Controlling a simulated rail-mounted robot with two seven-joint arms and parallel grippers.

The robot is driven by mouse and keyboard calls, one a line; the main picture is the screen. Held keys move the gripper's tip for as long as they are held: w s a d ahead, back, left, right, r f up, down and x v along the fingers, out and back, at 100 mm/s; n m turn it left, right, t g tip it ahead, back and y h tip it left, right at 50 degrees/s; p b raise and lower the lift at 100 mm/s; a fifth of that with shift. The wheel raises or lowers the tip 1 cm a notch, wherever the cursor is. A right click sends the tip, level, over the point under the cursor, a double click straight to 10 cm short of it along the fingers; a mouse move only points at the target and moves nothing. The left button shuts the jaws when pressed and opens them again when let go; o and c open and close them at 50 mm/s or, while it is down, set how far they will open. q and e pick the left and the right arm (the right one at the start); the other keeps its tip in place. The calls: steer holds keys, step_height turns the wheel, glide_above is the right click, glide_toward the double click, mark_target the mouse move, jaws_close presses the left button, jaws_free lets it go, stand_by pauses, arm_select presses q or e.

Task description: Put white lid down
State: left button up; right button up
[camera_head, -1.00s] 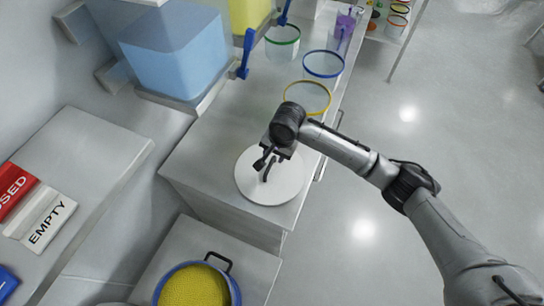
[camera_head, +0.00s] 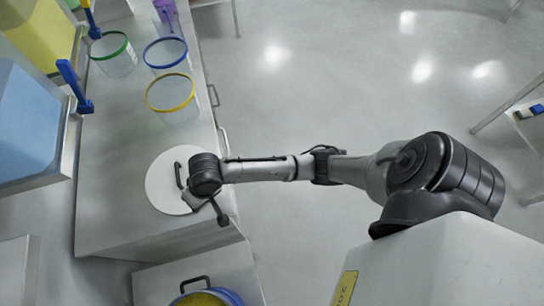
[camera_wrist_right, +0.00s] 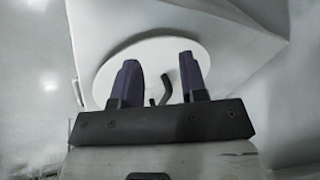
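The white lid (camera_head: 159,190), a round disc with a dark handle (camera_head: 179,175), lies at the near end of the grey bench top. My right gripper (camera_head: 216,212) is beside the handle, near the lid's lower right edge in the head view. In the right wrist view the two fingers (camera_wrist_right: 160,88) stand apart with nothing held. The lid (camera_wrist_right: 120,65) and its handle (camera_wrist_right: 163,90) show beyond them, apart from the fingers. My left gripper is not in view.
Clear containers with yellow (camera_head: 170,108), blue (camera_head: 165,53) and green (camera_head: 117,60) rims stand farther along the bench top (camera_head: 115,135). A blue-rimmed vessel (camera_head: 232,297) sits on a lower surface in front. Translucent blue (camera_head: 25,125) and yellow (camera_head: 40,38) bins stand at left.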

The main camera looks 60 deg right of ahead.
steer(key=s+d+f+n+h, duration=0.1)
steer(key=s+d, duration=0.3)
steer(key=s, duration=0.7)
steer(key=s+d+f+n+t+h, duration=0.1)
steer(key=s+d+n, duration=0.3)
steer(key=s, duration=0.7)
steer(key=shift+d+h, duration=0.15)
steer(key=shift+h, duration=0.25)
steer(key=shift+f, duration=0.1)
steer(key=shift+s, duration=0.15)
